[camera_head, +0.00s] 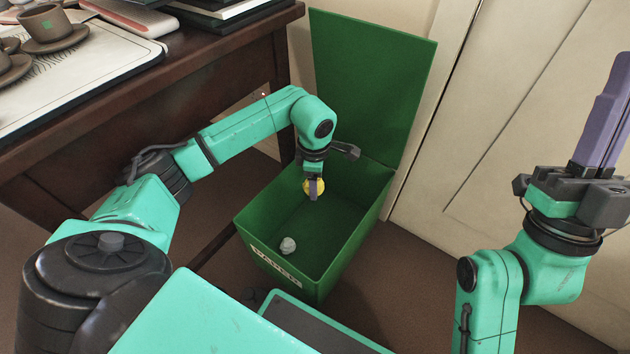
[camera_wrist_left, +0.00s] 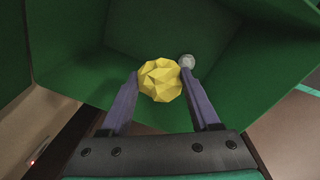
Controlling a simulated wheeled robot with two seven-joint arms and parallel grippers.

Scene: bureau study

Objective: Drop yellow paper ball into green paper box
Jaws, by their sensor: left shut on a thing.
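The yellow paper ball (camera_head: 314,186) is held in my left gripper (camera_head: 315,190), above the inside of the green paper box. In the left wrist view the faceted yellow ball (camera_wrist_left: 160,80) sits between the two purple fingers of my left gripper (camera_wrist_left: 160,85). The green paper box (camera_head: 352,240) stands on the floor with its lid (camera_head: 372,80) raised at the back. Its walls also fill much of the left wrist view (camera_wrist_left: 80,75). My right gripper (camera_head: 606,125) points upward at the right edge, away from the box; its fingers look overlapped, so its opening is unclear.
A grey-white crumpled ball (camera_head: 288,245) lies on the box floor. A dark wooden desk (camera_head: 200,75) with a tray (camera_head: 75,75) and cups (camera_head: 46,24) stands at the left. A cream panelled door (camera_head: 530,100) is behind and right of the box.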

